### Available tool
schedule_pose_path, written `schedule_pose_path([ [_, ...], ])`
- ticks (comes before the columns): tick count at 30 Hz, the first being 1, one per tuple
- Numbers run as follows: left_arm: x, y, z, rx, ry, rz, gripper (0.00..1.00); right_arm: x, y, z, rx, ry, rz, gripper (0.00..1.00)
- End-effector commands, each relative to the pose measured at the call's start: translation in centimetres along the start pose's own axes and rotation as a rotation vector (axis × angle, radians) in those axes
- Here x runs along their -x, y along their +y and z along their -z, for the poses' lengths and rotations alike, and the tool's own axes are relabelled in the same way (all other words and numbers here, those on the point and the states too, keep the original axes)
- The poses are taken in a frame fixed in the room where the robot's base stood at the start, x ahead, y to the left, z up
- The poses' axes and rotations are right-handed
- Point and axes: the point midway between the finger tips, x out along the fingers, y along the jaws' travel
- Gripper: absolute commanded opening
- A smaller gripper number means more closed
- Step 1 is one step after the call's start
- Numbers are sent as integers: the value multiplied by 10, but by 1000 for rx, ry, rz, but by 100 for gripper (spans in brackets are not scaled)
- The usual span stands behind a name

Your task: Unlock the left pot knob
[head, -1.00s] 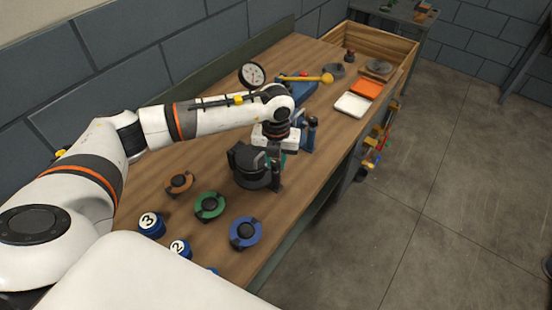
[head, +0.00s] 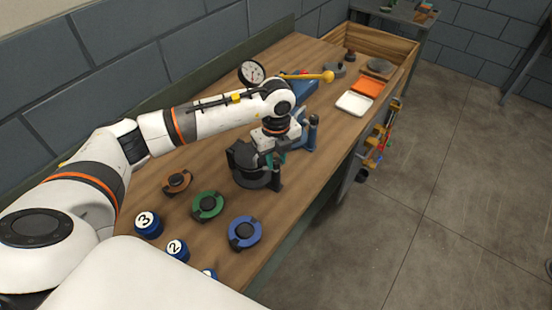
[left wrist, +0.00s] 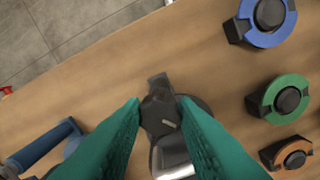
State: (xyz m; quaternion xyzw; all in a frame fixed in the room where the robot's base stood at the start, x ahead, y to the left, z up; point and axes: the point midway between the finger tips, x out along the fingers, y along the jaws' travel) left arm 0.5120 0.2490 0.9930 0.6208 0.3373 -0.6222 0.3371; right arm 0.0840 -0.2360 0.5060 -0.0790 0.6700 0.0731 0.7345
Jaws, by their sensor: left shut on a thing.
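My left gripper (head: 272,158) points down at a dark fixture (head: 250,178) on the wooden workbench. In the left wrist view its green fingers (left wrist: 160,106) are shut on a dark knob (left wrist: 158,117) with a short pale mark on top. A dark lever-like piece sticks out beyond the fingertips, and a grey metal part (left wrist: 173,155) lies between the fingers. The fingers hide the sides of the knob. I cannot tell whether the knob is locked. My right gripper is not in view.
Orange (head: 177,182), green (head: 208,206) and blue (head: 244,233) rings with black centres lie on the bench (head: 215,258). Blue numbered caps (head: 148,224) stand at the near left. A dial gauge (head: 251,73), white tray (head: 353,104) and orange tray (head: 367,88) are farther back.

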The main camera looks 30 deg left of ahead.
Motion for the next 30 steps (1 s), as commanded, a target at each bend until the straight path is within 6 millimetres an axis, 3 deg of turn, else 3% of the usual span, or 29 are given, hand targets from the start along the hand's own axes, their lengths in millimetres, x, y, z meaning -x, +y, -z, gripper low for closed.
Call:
schedule_pose_path([
  [18,2,1,1,580,1,-4,4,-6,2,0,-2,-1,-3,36],
  [30,2,2,2,843,1,-6,4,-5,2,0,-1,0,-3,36],
])
